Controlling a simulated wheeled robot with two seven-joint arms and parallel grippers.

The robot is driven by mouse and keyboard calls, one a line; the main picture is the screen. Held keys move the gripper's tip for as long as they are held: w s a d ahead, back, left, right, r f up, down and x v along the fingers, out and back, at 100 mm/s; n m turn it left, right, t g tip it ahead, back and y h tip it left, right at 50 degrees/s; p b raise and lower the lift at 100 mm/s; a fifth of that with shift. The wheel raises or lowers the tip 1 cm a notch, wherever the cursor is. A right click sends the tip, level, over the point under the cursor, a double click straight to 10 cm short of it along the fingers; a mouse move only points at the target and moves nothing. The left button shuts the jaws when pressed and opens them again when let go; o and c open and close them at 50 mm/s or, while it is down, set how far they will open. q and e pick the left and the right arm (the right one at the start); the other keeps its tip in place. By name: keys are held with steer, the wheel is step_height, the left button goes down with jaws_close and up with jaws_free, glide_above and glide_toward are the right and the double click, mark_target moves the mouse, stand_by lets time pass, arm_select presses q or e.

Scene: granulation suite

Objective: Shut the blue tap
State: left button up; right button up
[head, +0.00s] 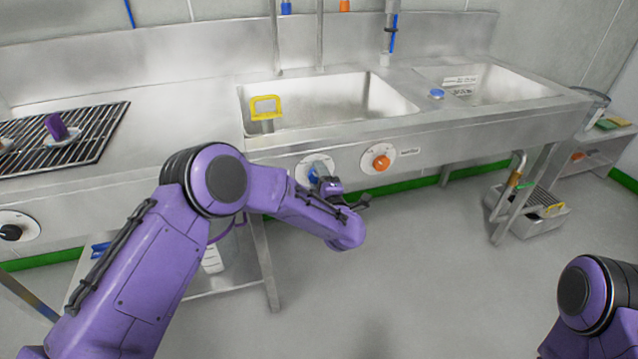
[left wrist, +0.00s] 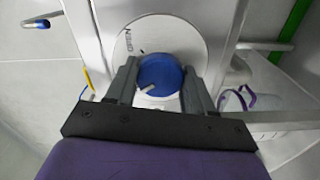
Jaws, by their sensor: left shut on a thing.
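The blue tap (head: 313,174) is a round knob on a white dial plate on the front panel of the steel sink unit. In the left wrist view the blue tap (left wrist: 161,76) sits between the two dark fingers, with a pale pointer mark on its lower left. The white plate (left wrist: 150,35) carries the word OPEN at its upper left. My left gripper (head: 322,186) is shut on the blue tap; in the left wrist view the gripper (left wrist: 160,85) has a finger on each side of it. My right gripper is out of view; only part of that arm shows at the lower right.
An orange knob (head: 381,162) is on the panel just right of the blue tap. Above is a sink basin (head: 330,103) with a yellow-handled item (head: 265,106). A black-knobbed dial (head: 12,232) is at far left. The floor (head: 420,270) in front is clear.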

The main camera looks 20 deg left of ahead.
arm_select(q)
steer(key=shift+d+n+b, duration=0.1)
steer(key=shift+n+b, duration=0.45)
steer(key=shift+n, duration=0.45)
steer(key=o, duration=1)
steer(key=shift+o, duration=0.2)
steer(key=v, duration=1)
steer(key=shift+s, duration=0.25)
steer(key=shift+d, duration=0.15)
